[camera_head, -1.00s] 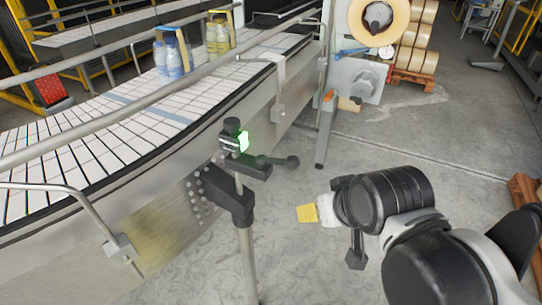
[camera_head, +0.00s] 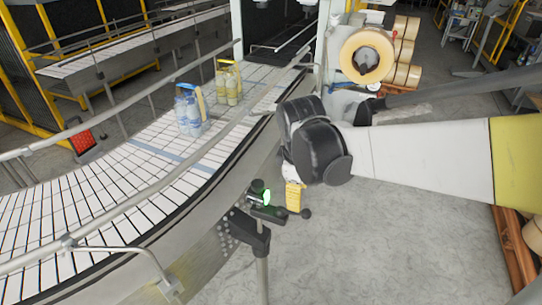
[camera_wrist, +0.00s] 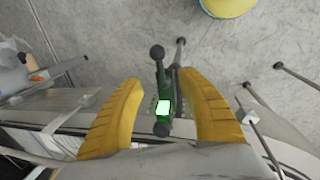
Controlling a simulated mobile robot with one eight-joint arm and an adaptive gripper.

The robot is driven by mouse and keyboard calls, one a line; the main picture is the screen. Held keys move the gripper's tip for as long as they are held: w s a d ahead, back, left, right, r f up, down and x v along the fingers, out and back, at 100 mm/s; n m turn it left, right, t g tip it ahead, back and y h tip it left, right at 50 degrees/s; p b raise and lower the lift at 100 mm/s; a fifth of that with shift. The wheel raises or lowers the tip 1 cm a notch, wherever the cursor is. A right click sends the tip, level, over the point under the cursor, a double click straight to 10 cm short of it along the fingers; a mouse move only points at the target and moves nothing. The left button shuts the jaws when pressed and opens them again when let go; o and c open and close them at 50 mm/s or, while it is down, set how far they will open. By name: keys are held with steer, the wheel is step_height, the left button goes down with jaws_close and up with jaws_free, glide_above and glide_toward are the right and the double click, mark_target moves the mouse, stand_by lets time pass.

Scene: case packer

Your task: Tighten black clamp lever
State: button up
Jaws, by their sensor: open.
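The black clamp lever, a short dark bar with a ball knob (camera_head: 305,213), sits on a black clamp with a glowing green light at the conveyor's side. In the head view my yellow-fingered gripper (camera_head: 293,197) is just above and beside it and overlaps part of the lever. In the wrist view the lever (camera_wrist: 158,60) runs between the two spread yellow fingers of my gripper (camera_wrist: 160,82), and its ball end shows beyond the fingertips. The fingers are open, and I see no contact with the lever. The black sensor head with the green light (camera_wrist: 162,107) lies deeper between them.
The conveyor (camera_head: 130,180) with its guide rails runs along the left, carrying bottle packs (camera_head: 188,110). A metal post (camera_head: 262,275) holds the clamp. A machine with a tan roll (camera_head: 366,54) stands behind my arm. Grey floor is open at the lower right.

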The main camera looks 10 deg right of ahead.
mark_target(293, 212)
steer(key=f, duration=0.3)
steer(key=w+f+b, duration=0.1)
steer(key=f, duration=0.3)
steer(key=d+f+b, duration=0.1)
steer(key=f, duration=0.2)
steer(key=shift+w+d+f, duration=0.1)
steer(key=shift+w+f, duration=0.05)
steer(key=shift+w, duration=0.2)
jaws_close()
